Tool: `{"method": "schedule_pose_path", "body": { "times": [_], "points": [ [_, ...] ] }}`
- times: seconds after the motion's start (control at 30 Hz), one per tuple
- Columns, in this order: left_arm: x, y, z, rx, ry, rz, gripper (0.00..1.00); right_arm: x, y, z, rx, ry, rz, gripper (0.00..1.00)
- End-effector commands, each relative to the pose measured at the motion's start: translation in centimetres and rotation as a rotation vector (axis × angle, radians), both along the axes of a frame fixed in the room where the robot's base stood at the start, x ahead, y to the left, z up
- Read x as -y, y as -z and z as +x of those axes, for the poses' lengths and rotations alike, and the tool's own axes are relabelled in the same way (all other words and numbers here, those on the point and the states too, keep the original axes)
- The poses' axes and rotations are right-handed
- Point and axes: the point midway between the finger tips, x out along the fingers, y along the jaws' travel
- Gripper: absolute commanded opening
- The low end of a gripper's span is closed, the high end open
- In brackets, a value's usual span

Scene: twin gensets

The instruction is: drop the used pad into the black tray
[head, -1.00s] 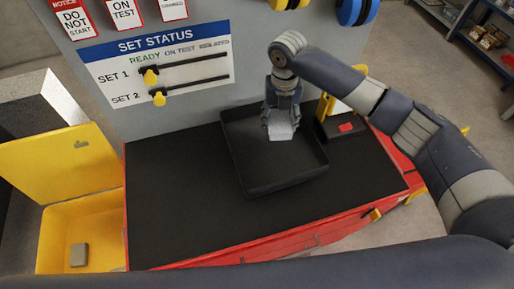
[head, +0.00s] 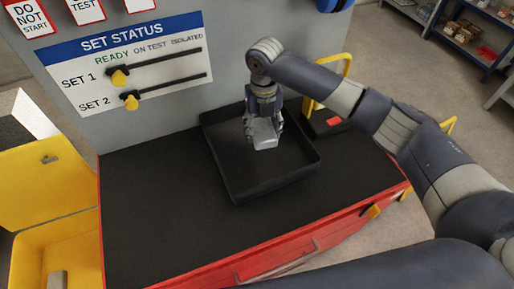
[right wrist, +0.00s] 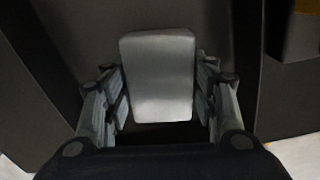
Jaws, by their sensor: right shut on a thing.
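The used pad (head: 264,135) is a pale grey-white block with rounded corners. My right gripper (head: 263,127) is shut on it, pointing down, over the inside of the black tray (head: 262,187). In the right wrist view the pad (right wrist: 158,75) sits between the two fingers (right wrist: 160,105), with the dark tray behind it. I cannot tell whether the pad touches the tray floor. The tray stands on the black top of a red cabinet, its floor looking otherwise empty. My left gripper is not in view.
A status board (head: 130,65) with two yellow-knobbed sliders stands behind the cabinet top (head: 150,200). A dark box with a red patch (head: 334,121) and a yellow handle are right of the tray. An open yellow bin (head: 40,250) stands at the left.

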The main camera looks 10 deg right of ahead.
Motion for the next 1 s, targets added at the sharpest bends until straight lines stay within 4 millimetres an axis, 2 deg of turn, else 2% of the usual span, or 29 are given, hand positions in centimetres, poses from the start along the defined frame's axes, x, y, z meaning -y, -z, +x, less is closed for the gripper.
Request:
{"method": "schedule_pose_path", "body": {
  "times": [0.2,0.23,0.33,0.77,0.87,1.0],
  "points": [
    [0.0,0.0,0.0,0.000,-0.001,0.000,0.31,0.0,-0.1,0.0,0.001,0.000,0.000,0.27],
    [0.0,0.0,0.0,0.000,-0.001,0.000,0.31,0.0,0.0,0.0,0.001,0.000,0.000,0.56],
    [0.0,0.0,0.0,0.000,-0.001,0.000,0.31,0.0,0.0,0.0,0.001,0.000,0.000,0.77],
    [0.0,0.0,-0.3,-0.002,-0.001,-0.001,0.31,0.0,-0.5,0.1,0.002,0.000,0.001,0.77],
    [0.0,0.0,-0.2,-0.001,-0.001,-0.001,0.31,-0.1,-1.7,0.1,0.003,0.000,0.002,0.77],
    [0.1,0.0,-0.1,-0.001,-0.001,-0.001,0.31,-0.1,-4.6,0.2,0.006,0.001,0.002,0.77]
  ]
}}
